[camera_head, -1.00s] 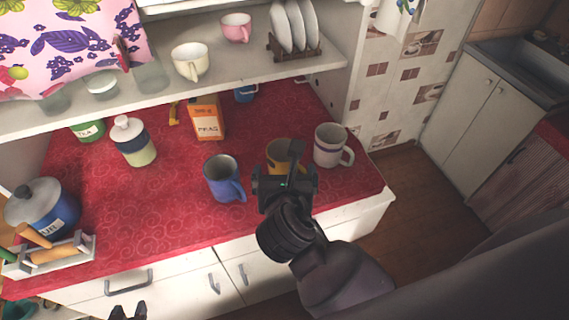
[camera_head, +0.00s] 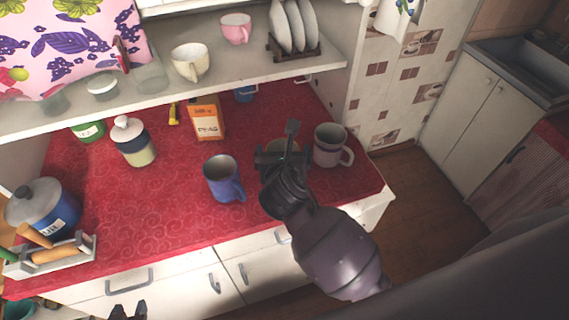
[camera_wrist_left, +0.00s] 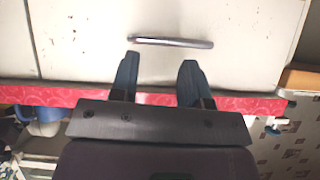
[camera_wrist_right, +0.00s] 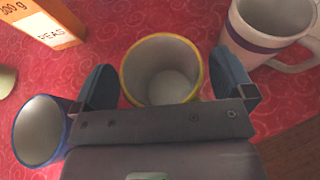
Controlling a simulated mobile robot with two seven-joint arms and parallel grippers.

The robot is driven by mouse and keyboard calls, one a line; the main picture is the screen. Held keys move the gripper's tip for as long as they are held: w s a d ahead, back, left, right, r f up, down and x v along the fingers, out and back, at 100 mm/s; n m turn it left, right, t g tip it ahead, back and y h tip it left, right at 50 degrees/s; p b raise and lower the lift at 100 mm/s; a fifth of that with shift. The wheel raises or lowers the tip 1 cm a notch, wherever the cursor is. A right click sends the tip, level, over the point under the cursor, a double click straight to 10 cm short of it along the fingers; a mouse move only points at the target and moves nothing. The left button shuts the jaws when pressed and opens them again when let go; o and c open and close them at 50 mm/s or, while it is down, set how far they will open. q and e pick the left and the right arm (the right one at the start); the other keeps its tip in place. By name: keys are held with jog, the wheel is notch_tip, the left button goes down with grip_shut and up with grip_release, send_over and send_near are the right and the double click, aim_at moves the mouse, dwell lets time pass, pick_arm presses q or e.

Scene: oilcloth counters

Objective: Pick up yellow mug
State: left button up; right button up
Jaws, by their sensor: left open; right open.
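The yellow mug (camera_wrist_right: 163,70) stands upright on the red counter, its open top and yellow rim showing in the right wrist view. In the head view it is mostly hidden behind my right gripper (camera_head: 284,155). My right gripper also shows in the right wrist view (camera_wrist_right: 168,88). It is open, with one finger on each side of the mug; I cannot tell whether they touch it. My left gripper (camera_wrist_left: 158,75) is open and empty in front of the white drawer fronts. Its tips also show at the bottom of the head view (camera_head: 128,312).
A blue mug (camera_head: 221,178) stands left of the right gripper and a white mug with a purple band (camera_head: 329,147) close on its right. A peas box (camera_head: 207,118) stands behind. The shelf (camera_head: 130,108) overhangs the counter's back.

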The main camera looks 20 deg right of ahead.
jog(key=c, duration=1.3)
